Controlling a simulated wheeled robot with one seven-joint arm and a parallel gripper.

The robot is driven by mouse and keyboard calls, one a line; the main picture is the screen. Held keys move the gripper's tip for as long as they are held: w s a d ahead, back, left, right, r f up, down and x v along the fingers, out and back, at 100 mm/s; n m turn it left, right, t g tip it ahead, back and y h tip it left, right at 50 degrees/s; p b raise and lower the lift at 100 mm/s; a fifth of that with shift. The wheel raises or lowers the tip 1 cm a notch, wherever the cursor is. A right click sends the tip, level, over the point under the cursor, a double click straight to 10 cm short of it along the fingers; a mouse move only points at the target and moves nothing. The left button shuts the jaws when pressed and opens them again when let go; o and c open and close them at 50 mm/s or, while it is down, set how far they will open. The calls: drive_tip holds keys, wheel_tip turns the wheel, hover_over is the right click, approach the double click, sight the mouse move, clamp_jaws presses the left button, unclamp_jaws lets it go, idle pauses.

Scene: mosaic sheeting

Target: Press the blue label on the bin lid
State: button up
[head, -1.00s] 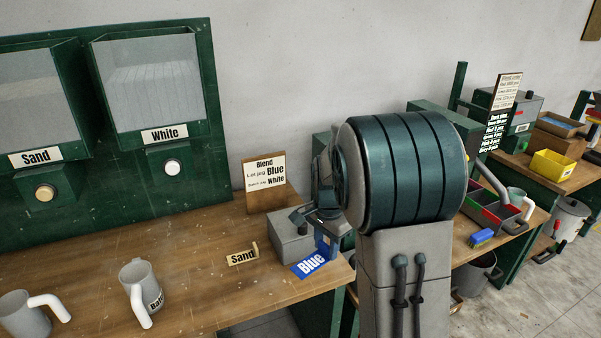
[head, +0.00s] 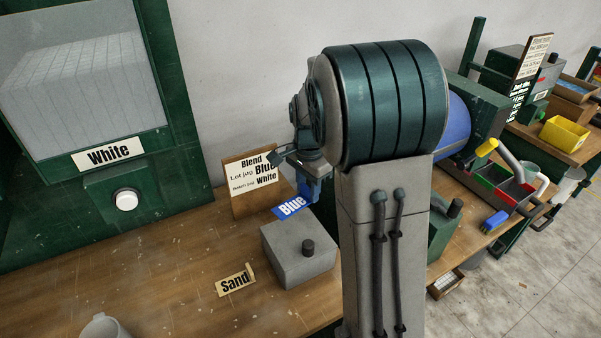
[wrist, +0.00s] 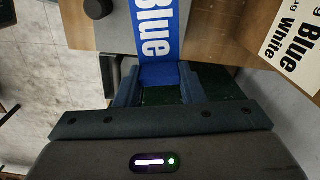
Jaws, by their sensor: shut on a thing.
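The blue label (head: 291,207), printed "Blue" in white, is held up in my gripper (head: 310,182) above the back of the bench. In the wrist view the label (wrist: 156,35) sticks out beyond the fingers, which are shut on its blue tab. A grey box (head: 298,262) with a black knob stands on the bench below and nearer than the label; they look apart. I cannot tell whether its top is the bin lid. A blue rounded thing (head: 457,132) shows behind my arm, mostly hidden.
A tan "Sand" label (head: 235,283) lies on the wooden bench (head: 160,280). A "Blend" sign (head: 250,185) stands behind my gripper. The "White" hopper (head: 108,153) is at left. A tray with red and green compartments (head: 500,185) is on the right bench.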

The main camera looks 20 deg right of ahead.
sight(307, 221)
drive_tip(key=shift+a, duration=0.15)
drive_tip(key=shift+f+b, duration=2.8)
drive_tip(key=shift+f, duration=1.3)
drive_tip(key=shift+f, duration=0.15)
drive_tip(key=o, duration=1.2)
wheel_tip(307, 221, up, 14)
drive_tip(key=shift+f, duration=0.1)
